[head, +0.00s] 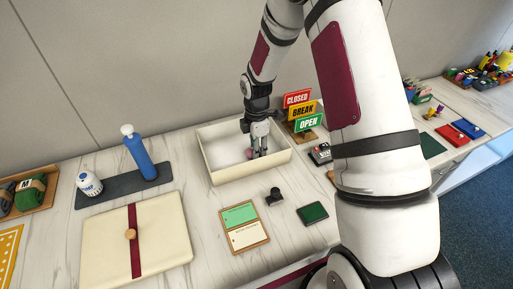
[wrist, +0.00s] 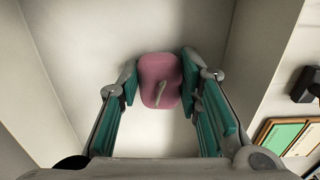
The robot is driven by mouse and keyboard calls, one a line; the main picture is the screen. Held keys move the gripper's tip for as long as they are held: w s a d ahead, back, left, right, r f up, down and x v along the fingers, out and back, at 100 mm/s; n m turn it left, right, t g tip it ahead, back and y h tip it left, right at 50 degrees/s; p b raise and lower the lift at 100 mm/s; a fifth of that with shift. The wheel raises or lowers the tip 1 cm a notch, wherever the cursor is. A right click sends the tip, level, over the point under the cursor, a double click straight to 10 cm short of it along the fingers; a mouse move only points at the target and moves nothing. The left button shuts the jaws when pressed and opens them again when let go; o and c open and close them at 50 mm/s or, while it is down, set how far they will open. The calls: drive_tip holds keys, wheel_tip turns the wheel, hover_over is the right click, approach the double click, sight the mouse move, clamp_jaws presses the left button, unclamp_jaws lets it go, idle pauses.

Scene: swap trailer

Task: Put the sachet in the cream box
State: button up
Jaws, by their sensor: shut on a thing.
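The cream box (head: 226,175) is an open, shallow box on the counter near the wall. My gripper (head: 257,153) is down inside it, toward its right side. The sachet (wrist: 160,80) is pink with a small pale tab or mark, and my gripper (wrist: 160,88) is shut on it, one teal pad on each side. In the head view only a bit of pink shows by the fingertips. The box's pale floor and walls surround the sachet in the wrist view. I cannot tell whether the sachet touches the floor.
The box's lid (head: 164,240) with a maroon band lies front left. A blue bottle (head: 140,158) stands left of the box. The sign stand (head: 303,112) is close behind right. A black stamp (head: 274,196) and a green-and-white card board (head: 243,226) lie in front.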

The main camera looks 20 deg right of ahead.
drive_tip(key=shift+f, duration=0.15)
drive_tip(key=o, duration=0.9)
wheel_tip(320, 180, up, 13)
drive_tip(key=s+a+r+m+t+h, duration=0.1)
drive_tip(key=s+a+r+m+t, duration=0.1)
drive_tip(key=s+r+m, duration=0.9)
drive_tip(key=s+r+m+t, duration=0.1)
drive_tip(key=s+r+m, duration=0.1)
drive_tip(key=s, duration=0.3)
drive_tip(key=s+a+r+m+t, duration=0.1)
drive_tip(key=s+r+m, duration=0.1)
drive_tip(key=s, duration=0.4)
drive_tip(key=s+a+r+m+t+y+b, duration=0.1)
drive_tip(key=s+r+m, duration=0.2)
drive_tip(key=s, duration=0.3)
drive_tip(key=shift+r, duration=0.75)
